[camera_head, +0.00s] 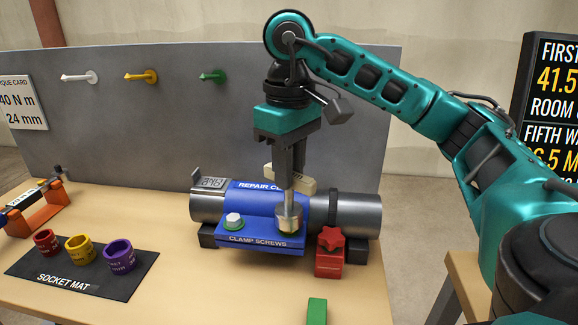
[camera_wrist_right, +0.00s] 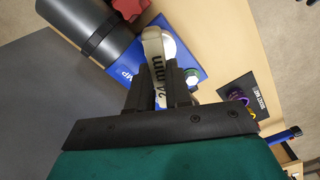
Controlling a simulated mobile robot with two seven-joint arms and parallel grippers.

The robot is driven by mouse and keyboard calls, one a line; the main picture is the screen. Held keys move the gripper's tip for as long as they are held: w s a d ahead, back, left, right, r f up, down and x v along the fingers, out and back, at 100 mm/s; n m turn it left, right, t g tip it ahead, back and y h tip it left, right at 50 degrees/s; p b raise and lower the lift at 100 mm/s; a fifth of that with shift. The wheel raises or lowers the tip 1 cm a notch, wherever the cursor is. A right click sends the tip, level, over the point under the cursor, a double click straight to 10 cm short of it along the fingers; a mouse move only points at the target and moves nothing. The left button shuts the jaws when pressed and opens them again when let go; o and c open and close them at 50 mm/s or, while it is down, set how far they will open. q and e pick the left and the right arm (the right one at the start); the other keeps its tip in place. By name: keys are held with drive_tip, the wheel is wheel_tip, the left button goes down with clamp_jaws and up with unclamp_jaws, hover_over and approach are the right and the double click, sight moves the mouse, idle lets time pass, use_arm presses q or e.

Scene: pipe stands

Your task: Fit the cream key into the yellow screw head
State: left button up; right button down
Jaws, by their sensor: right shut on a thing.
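My right gripper (camera_head: 289,180) is shut on the cream key (camera_head: 303,185), whose cream handle marked "24 mm" also shows in the right wrist view (camera_wrist_right: 155,62). The key's metal shank points down, upright, and its wide silver socket (camera_head: 289,217) is at the right end of the blue clamp plate (camera_head: 255,241). The screw there is hidden by the socket; a greenish rim shows at its foot. I cannot tell how far the socket sits over it. No yellow screw head is clearly visible. A pale hex screw head (camera_head: 234,220) with a green ring stands at the plate's left end.
A red star knob (camera_head: 331,238) on a red block stands close right of the socket. The grey pipe (camera_head: 358,214) lies behind. Red, yellow and purple sockets stand on the black socket mat (camera_head: 74,283) at left. A green block (camera_head: 317,311) is at the front.

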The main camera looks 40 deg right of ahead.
drive_tip(key=shift+f+b, duration=0.6)
drive_tip(key=shift+f, duration=0.2)
drive_tip(key=c, duration=1)
unclamp_jaws()
wheel_tip(320, 180, up, 5)
drive_tip(key=p, duration=0.5)
drive_tip(key=shift+r, duration=0.15)
drive_tip(key=shift+r+p, duration=1.95)
drive_tip(key=shift+r, duration=4.4)
